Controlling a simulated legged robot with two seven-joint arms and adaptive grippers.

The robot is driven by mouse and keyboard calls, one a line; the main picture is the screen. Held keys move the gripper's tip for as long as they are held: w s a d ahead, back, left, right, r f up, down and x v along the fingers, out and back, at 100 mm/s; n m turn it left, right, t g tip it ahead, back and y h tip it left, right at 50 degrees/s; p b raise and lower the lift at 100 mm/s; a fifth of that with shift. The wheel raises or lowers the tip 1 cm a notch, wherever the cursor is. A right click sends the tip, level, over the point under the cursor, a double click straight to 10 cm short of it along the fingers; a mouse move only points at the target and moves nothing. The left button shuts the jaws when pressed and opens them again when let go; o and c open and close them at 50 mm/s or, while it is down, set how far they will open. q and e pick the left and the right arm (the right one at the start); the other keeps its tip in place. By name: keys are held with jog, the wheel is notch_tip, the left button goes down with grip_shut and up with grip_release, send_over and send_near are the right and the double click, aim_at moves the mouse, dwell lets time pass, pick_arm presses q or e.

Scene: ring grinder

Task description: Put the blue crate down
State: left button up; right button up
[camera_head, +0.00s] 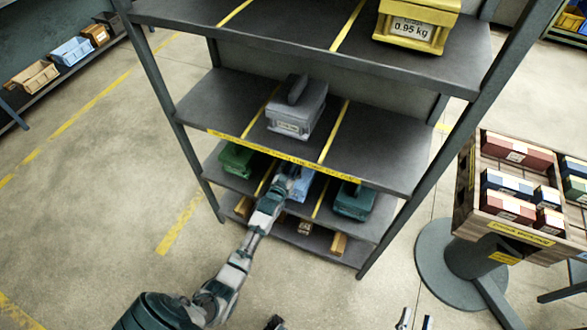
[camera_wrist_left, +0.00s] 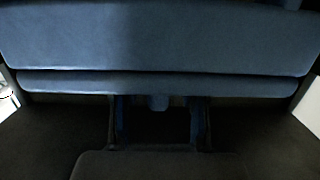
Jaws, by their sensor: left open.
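The blue crate (camera_head: 303,186) sits on the lower shelf level of the grey rack, between a green crate and a teal crate. My left gripper (camera_head: 285,178) reaches in at its front and partly hides it. In the left wrist view the blue crate (camera_wrist_left: 160,40) fills the upper part, with its rim running across. The left gripper's fingers (camera_wrist_left: 158,122) are dark and apart just below that rim. Whether they touch the crate is too dark to tell. My right gripper (camera_head: 416,321) shows only two light tips, apart, at the bottom edge, with nothing seen between them.
The green crate (camera_head: 237,158) and the teal crate (camera_head: 354,201) flank the blue one. A grey crate (camera_head: 297,112) stands on the shelf above, a yellow crate (camera_head: 415,25) on the top shelf. A box of coloured blocks (camera_head: 505,228) is at right.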

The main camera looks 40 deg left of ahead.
pick_arm(q)
jog(key=shift+s+a, duration=0.1)
jog(key=shift+s, duration=0.25)
jog(key=p+v, duration=0.4)
jog(key=v, duration=0.7)
jog(key=s+d+r+m+g+h, duration=0.1)
jog(key=s+d+r+m+h, duration=0.1)
jog(key=s+d, duration=0.8)
jog(key=s+d+r+m+g+h, duration=0.2)
jog(key=s+d+r+m+h, duration=0.1)
jog(key=s+d, duration=0.6)
jog(key=d+r+h, duration=0.1)
jog(key=d, duration=0.3)
jog(key=shift+s+g, duration=0.3)
jog(key=shift+s, duration=0.05)
pick_arm(e)
jog(key=s+d+f+g+h, duration=0.2)
jog(key=s+f+g, duration=0.1)
jog(key=f+g, duration=0.4)
notch_tip(320, 180, down, 2)
jog(key=shift+f+g, duration=0.1)
jog(key=shift+g, duration=0.2)
pick_arm(q)
jog(key=shift+a, duration=0.2)
pick_arm(e)
jog(key=shift+s+a, duration=0.1)
